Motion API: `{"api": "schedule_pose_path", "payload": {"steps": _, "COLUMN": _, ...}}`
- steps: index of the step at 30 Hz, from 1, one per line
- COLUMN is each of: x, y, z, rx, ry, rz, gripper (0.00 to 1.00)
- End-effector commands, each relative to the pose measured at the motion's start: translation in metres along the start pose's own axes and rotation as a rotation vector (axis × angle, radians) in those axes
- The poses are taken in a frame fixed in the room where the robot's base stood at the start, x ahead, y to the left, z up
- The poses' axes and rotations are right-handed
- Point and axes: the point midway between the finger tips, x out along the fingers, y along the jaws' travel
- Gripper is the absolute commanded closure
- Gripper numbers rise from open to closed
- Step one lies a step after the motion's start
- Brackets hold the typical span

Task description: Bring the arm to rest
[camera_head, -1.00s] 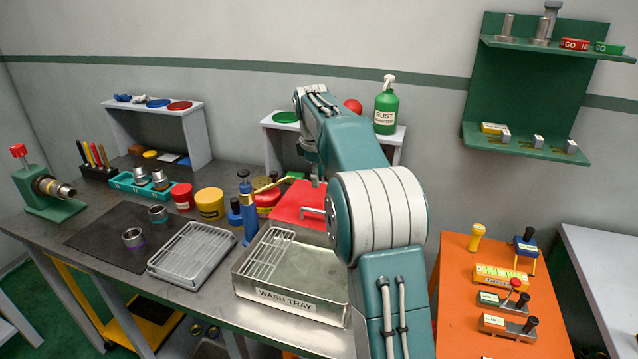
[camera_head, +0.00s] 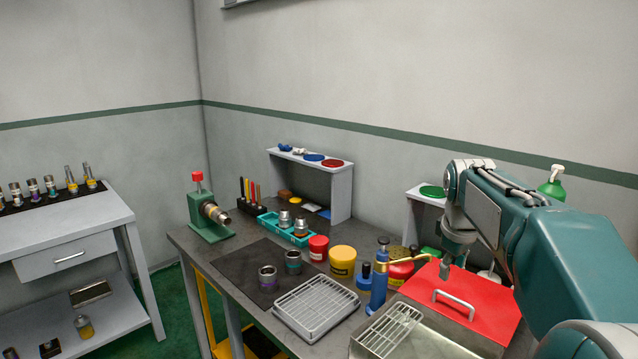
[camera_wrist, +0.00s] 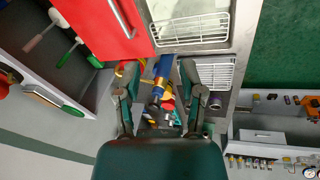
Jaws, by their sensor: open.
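My gripper (camera_head: 453,264) hangs at the end of my teal arm at the right of the head view. Behind the fingers in that view are the blue pump bottle (camera_wrist: 163,68) and the red lid (camera_wrist: 105,28). The gripper looks clear of both, though its exact height is hard to tell.
The wash tray (camera_head: 365,345) and a white rack (camera_head: 316,306) stand at the bench front. A green vise (camera_head: 205,218) is at the far left corner. A grey shelf (camera_head: 340,190) stands at the back. A separate grey table (camera_head: 90,212) is at the left.

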Motion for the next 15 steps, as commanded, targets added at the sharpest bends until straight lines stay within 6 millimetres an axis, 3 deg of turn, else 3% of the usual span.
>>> {"api": "schedule_pose_path", "payload": {"steps": 6, "x": -0.026, "y": -0.049, "z": 0.028, "rx": 0.108, "ry": 0.053, "rz": 0.011, "gripper": 0.49}}
{"api": "schedule_pose_path", "payload": {"steps": 15, "x": -0.041, "y": -0.114, "z": 0.073, "rx": 0.264, "ry": 0.126, "rz": 0.010, "gripper": 0.49}}
